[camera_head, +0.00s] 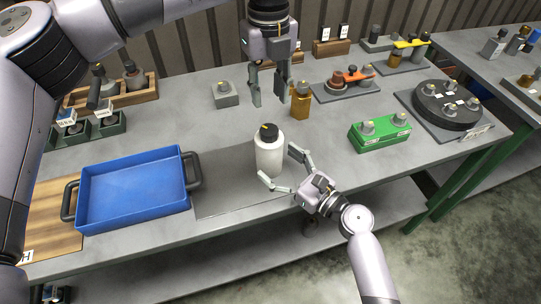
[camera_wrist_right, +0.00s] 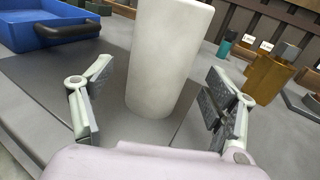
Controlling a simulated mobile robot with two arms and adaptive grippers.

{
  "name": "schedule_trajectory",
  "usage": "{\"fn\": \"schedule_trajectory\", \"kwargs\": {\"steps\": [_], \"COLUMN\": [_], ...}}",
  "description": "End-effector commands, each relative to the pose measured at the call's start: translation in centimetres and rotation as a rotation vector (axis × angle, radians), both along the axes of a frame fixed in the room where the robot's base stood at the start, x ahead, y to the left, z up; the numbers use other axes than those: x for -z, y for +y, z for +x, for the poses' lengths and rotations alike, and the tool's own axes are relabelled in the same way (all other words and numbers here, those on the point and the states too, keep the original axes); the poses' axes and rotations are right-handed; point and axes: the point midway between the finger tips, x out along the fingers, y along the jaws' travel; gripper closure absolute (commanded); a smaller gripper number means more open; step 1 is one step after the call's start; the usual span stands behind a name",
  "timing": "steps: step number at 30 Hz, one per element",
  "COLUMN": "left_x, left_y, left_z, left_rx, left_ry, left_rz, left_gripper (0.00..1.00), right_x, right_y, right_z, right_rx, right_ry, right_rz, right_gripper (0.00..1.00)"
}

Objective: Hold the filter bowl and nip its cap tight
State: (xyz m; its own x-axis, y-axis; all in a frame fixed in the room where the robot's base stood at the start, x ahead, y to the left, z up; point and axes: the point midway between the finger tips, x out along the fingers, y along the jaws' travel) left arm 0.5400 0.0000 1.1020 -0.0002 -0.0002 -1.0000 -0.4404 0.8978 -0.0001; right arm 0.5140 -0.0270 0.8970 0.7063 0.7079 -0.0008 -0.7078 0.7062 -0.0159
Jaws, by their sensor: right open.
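The filter bowl (camera_head: 269,157) is a white, upright cylinder on the dark grey mat near the table's front edge. Its black cap (camera_head: 269,132) sits on top. My right gripper (camera_head: 280,169) is open, low at the front of the bowl. In the right wrist view the bowl (camera_wrist_right: 165,60) stands between the two spread fingers (camera_wrist_right: 152,112), with gaps on both sides. My left gripper (camera_head: 268,98) points down above and behind the bowl. Its fingers are apart and nothing shows between them. The cap is out of the right wrist view.
A blue tray (camera_head: 135,158) with dark handles stands left of the mat (camera_head: 225,190). An amber bottle (camera_head: 301,104) stands close behind the bowl, near my left gripper. A green block (camera_head: 380,135) and a round black fixture (camera_head: 446,108) stand to the right. The bench front right of my right gripper is clear.

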Motion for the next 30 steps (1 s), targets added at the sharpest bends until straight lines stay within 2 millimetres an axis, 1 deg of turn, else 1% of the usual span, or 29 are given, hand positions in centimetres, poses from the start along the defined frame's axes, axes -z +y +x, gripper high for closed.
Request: {"fn": "schedule_trajectory", "kwargs": {"steps": [1,3,7,18,30], "left_x": [0.0,0.0,0.0,0.0,0.0], "left_y": [0.0,0.0,0.0,0.0,0.0], "left_z": [0.0,0.0,0.0,0.0,0.0], "left_rx": [0.0,0.0,0.0,0.0,0.0], "left_ry": [0.0,0.0,0.0,0.0,0.0], "left_rz": [0.0,0.0,0.0,0.0,0.0], "left_gripper": [0.67,0.67,0.67,0.67,0.67], "right_x": [-0.2,-0.1,-0.1,0.0,0.0], "right_y": [0.7,1.2,2.1,2.4,2.4], "right_z": [0.6,1.3,2.1,2.4,2.4], "right_rx": [-0.001,0.0,0.0,0.0,0.0], "right_ry": [-0.001,-0.001,-0.001,0.001,0.0], "right_rz": [0.003,0.002,0.002,0.001,0.0], "right_gripper": [0.2,0.2,0.2,0.2,0.46]}}
